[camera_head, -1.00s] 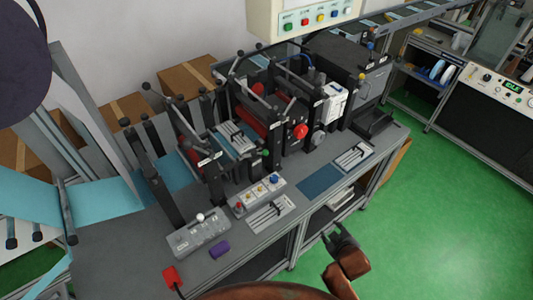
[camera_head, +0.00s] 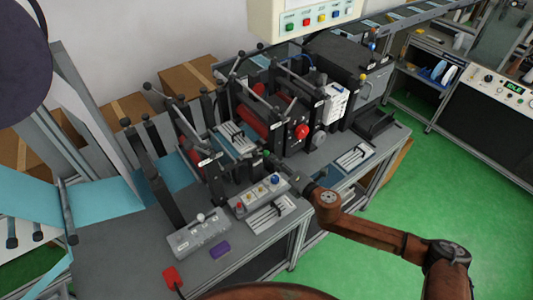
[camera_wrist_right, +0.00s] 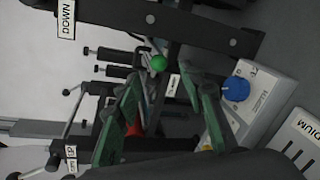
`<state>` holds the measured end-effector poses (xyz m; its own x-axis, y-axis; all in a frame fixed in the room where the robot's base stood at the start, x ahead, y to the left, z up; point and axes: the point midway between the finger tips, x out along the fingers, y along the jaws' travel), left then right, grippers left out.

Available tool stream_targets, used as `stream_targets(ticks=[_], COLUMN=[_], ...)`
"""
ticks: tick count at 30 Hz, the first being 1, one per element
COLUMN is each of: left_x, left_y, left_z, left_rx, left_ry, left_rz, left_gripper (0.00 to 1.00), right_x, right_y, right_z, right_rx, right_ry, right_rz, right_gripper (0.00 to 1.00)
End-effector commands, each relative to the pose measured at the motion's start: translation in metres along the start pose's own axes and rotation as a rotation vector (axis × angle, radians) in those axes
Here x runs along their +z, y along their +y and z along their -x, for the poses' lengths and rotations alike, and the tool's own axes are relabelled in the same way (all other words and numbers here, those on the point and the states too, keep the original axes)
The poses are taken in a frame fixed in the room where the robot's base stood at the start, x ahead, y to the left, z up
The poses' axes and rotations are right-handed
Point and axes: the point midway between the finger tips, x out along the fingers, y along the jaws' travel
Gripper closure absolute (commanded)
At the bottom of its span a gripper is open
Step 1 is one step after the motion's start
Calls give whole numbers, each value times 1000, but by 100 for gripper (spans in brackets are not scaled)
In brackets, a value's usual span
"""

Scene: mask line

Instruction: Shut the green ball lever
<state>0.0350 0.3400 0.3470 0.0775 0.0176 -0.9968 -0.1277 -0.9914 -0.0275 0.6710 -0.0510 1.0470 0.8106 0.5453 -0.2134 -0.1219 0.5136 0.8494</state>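The green ball (camera_head: 266,153) is a small knob on the front of the black machine with red rollers. It also shows in the wrist view (camera_wrist_right: 157,63), just beyond the fingertips and roughly between them; the rod it sits on is mostly hidden. My right gripper (camera_head: 275,161) reaches over the bench from the right, close to the ball. In the wrist view its green-padded fingers (camera_wrist_right: 160,82) are spread apart with nothing between them. Contact with the ball cannot be made out. My left gripper is not in view.
A button box with a blue knob (camera_wrist_right: 236,89) lies close beside the right fingers. A red ball (camera_head: 302,131) stands on the machine farther right.

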Motion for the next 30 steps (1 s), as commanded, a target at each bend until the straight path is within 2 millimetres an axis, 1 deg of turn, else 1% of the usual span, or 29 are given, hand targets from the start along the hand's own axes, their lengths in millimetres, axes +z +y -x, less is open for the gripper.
stream_targets(ticks=[2,5,12,15,18,22,30], left_x=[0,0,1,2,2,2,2], left_y=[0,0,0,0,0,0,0], left_z=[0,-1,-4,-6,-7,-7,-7], left_rx=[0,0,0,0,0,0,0], left_ry=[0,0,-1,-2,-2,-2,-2], left_rz=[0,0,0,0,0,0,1], left_gripper=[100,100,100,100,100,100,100], right_x=[2,2,1,0,1,1,1], right_y=[1,1,2,1,2,1,2], right_z=[-4,-12,-50,-64,-73,-80,-80], right_rx=[4,6,6,6,6,4,5], right_ry=[10,14,13,14,14,13,13], right_rz=[40,52,49,48,48,47,46], right_gripper=[63,63,63,63,63,63,64])
